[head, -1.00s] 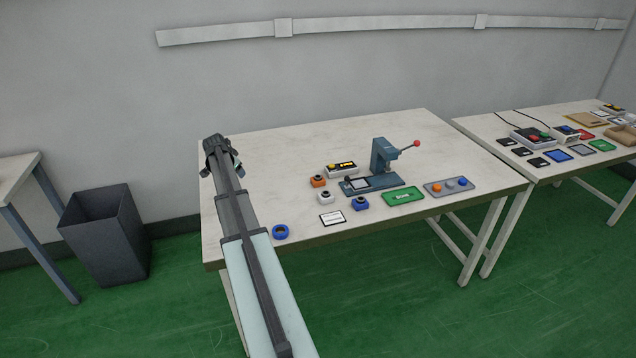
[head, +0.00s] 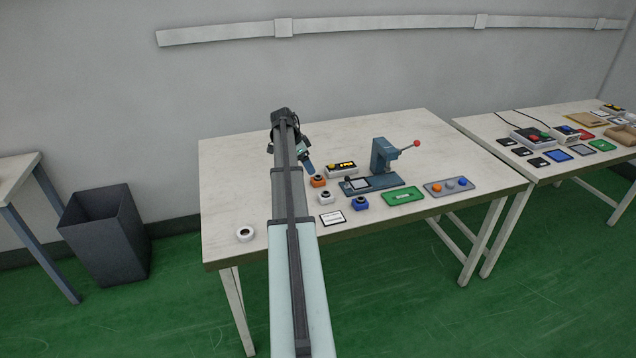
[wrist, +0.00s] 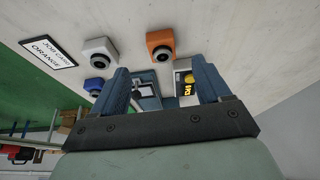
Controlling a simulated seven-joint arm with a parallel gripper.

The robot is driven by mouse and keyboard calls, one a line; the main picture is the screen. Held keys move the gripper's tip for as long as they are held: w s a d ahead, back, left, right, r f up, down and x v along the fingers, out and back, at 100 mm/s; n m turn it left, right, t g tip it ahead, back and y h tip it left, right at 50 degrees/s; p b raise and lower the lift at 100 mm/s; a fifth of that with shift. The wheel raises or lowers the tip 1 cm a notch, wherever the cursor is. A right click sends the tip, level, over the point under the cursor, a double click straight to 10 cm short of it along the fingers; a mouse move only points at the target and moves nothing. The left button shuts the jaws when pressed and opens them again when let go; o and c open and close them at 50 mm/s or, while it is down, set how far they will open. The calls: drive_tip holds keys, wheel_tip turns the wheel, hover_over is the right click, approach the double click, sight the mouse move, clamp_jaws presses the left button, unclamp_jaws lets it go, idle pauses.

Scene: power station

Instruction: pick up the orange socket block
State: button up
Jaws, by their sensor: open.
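The orange socket block (head: 318,181) sits on the table, left of the press. In the wrist view the orange block (wrist: 160,41) shows its dark round socket and lies ahead of the fingertips, roughly centred between them. My gripper (head: 306,164) is above the table, just behind and left of the block in the head view. In the wrist view my gripper (wrist: 161,72) has its two blue fingers spread with nothing held between them. The block is apart from both fingers.
A white socket block (head: 325,198) and a blue one (head: 360,203) stand nearby. The press (head: 383,162) and a yellow-black device (head: 342,169) are close on the right. A job card (wrist: 47,50) reads "ORANGE".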

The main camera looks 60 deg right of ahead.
sight(314, 179)
drive_tip(key=shift+x, duration=4)
drive_tip(key=shift+w, duration=0.1)
drive_tip(key=c, duration=1.2)
